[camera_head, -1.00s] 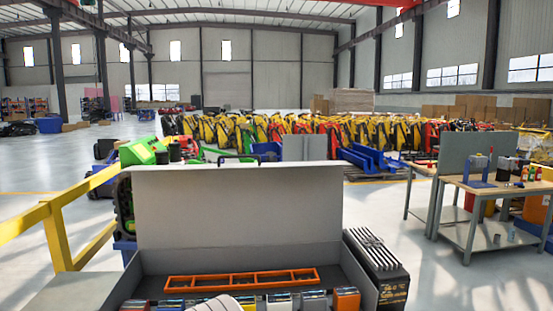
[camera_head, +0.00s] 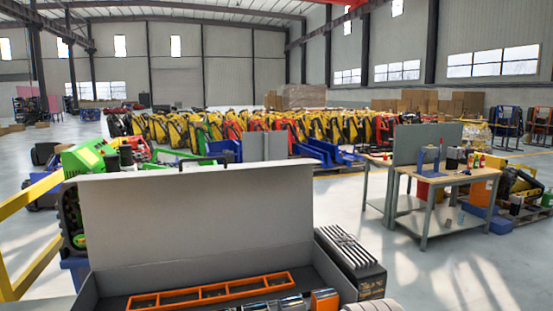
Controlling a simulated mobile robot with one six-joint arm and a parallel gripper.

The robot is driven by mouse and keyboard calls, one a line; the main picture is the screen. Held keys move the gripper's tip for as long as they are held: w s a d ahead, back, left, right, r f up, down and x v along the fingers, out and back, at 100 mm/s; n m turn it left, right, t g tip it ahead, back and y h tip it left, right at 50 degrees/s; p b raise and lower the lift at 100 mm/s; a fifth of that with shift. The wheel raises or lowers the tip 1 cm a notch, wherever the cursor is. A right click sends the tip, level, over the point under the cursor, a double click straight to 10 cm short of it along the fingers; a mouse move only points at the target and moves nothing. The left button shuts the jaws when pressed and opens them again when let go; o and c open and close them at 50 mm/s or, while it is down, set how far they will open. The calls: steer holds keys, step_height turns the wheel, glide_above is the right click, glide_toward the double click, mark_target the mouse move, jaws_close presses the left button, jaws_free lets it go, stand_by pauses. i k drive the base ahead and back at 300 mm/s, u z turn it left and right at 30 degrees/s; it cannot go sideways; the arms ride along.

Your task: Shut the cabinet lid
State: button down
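The cabinet lid (camera_head: 200,218) is a wide grey panel. It stands open, close to upright, along the back edge of the grey cabinet (camera_head: 327,268). Inside the open cabinet lies an orange divided frame (camera_head: 213,292). In front of it is a row of small blocks with dark, shiny and orange tops (camera_head: 325,298), cut off by the lower picture edge. A pale rounded piece at the bottom edge, right of the cabinet, looks like part of my arm. My gripper's fingers are not in view.
A dark finned unit (camera_head: 350,262) stands against the cabinet's right side. A yellow railing (camera_head: 22,270) and green machinery (camera_head: 88,157) are at the left. A workbench (camera_head: 440,178) stands back right. Clear floor (camera_head: 450,275) lies at the right front.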

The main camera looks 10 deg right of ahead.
mark_target(136, 218)
steer(key=u, duration=0.05)
steer(key=i, duration=1)
steer(key=z, duration=0.1)
